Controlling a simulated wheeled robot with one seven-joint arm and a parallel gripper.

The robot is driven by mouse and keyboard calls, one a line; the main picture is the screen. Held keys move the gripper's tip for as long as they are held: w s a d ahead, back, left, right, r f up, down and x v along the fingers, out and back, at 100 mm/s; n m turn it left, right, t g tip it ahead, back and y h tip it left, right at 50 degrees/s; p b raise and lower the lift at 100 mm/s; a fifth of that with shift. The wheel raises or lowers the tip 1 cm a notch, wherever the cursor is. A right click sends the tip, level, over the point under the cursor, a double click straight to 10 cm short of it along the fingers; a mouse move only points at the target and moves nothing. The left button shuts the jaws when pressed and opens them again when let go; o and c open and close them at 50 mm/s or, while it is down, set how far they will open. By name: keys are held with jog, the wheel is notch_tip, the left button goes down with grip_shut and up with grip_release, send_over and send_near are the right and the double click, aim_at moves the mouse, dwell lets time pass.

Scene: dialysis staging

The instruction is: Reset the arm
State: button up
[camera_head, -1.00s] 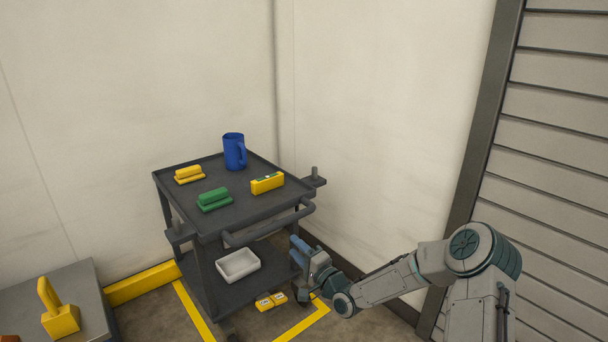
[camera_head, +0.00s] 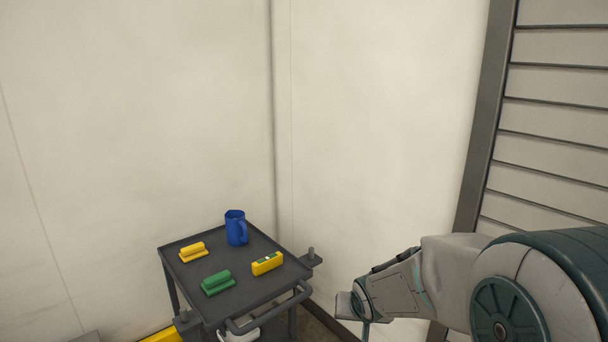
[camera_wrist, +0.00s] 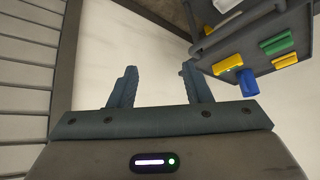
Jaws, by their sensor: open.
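My gripper (camera_wrist: 160,86) shows in the wrist view with its two fingers wide apart and nothing between them. Bare wall stands behind the gap. In the head view my arm reaches in from the right. Its far end is beside the cart's right side, and the fingers cannot be made out there.
A dark cart (camera_head: 240,292) carries a blue mug (camera_head: 236,228), a yellow block (camera_head: 193,252), a green block (camera_head: 217,283) and a yellow level (camera_head: 267,263). A white tray (camera_head: 240,335) shows partly below. Walls close off the back; a slatted panel (camera_head: 555,120) stands right.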

jog(key=s+d+r+g+p, duration=0.1)
jog(key=s+r+g+p, duration=0.1)
jog(key=s+r+p, duration=0.3)
jog(key=s+d+r+n+g+p, duration=0.1)
jog(key=s+r+p, duration=0.4)
jog(key=s+r, duration=0.7)
jog(key=s+d+g, duration=0.1)
jog(key=s, duration=0.3)
jog(key=shift+s, duration=0.4)
